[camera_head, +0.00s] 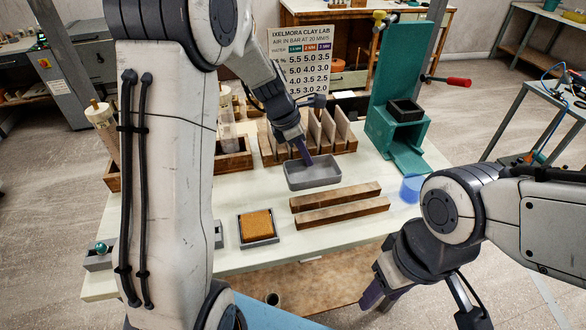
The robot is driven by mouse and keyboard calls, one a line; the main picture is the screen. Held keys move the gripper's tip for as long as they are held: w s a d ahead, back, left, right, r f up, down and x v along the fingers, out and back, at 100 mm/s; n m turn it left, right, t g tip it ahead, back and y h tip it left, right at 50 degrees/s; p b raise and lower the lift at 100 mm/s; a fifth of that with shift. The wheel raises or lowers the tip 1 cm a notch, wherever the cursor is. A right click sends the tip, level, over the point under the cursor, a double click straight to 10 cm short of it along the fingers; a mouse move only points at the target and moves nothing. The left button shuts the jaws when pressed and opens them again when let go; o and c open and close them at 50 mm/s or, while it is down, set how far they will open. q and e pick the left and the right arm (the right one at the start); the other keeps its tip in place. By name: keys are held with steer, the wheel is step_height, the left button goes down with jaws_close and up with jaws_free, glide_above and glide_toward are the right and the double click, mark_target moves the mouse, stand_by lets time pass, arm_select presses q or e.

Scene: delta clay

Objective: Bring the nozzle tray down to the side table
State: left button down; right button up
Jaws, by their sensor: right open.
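A shallow grey tray (313,184), which may be the nozzle tray, sits on the pale worktable among the clay tools. No nozzles can be made out in it. My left gripper (303,152) reaches down from above, its purple fingertip at the tray's far rim. Whether it grips the rim cannot be told. My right gripper (420,302) is open and empty in front of the table's right end, lower in the picture. A small table (569,99) with cables stands at the right edge; I cannot tell if it is the side table.
Two wooden bars (340,203) and a grey-framed orange sponge (257,226) lie before the tray. A wooden rack (335,138) stands behind. A teal press (396,95) with a red-handled lever and a blue translucent cup (411,188) are to the right.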

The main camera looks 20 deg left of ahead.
arm_select(q)
steer(key=a+f, duration=0.1)
steer(key=a, duration=0.1)
steer(key=w+a+f, duration=0.1)
steer(key=shift+w+a+f, duration=0.15)
steer(key=shift+w+a, duration=0.05)
steer(key=shift+a, duration=0.15)
steer(key=shift+a+f, duration=0.1)
steer(key=shift+f, duration=2)
steer(key=shift+f, duration=0.2)
steer(key=c, duration=1.1)
jaws_free()
steer(key=shift+r, duration=0.1)
